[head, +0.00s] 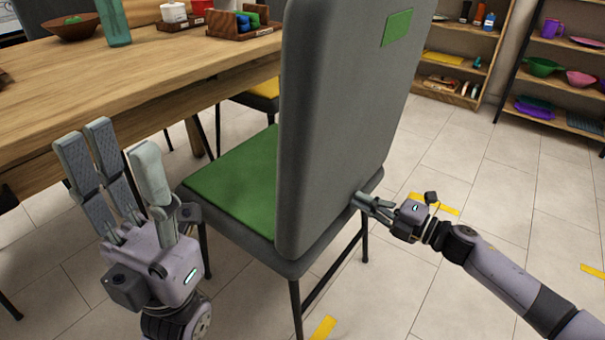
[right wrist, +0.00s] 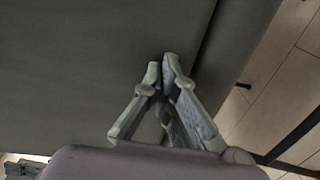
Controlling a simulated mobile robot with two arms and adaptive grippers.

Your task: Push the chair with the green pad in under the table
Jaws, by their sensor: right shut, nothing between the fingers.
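The chair with the green pad (head: 236,178) stands in the middle of the head view, with its tall grey backrest (head: 335,120) towards me. A small green patch marks the backrest's upper right. The table (head: 120,90) is at the left, beyond the seat. My right gripper (head: 362,202) is shut and empty, with its fingertips at the lower right of the backrest. In the right wrist view the fingertips (right wrist: 166,68) are together in front of the grey backrest (right wrist: 80,80); I cannot tell if they touch it. My left gripper (head: 110,160) is open and empty, left of the chair.
A chair with a yellow pad (head: 262,100) stands beyond, by the table. Several containers and a bowl (head: 70,27) are on the table. Shelves (head: 455,60) stand at the back right. The tiled floor (head: 480,200) at right is clear, with yellow markings.

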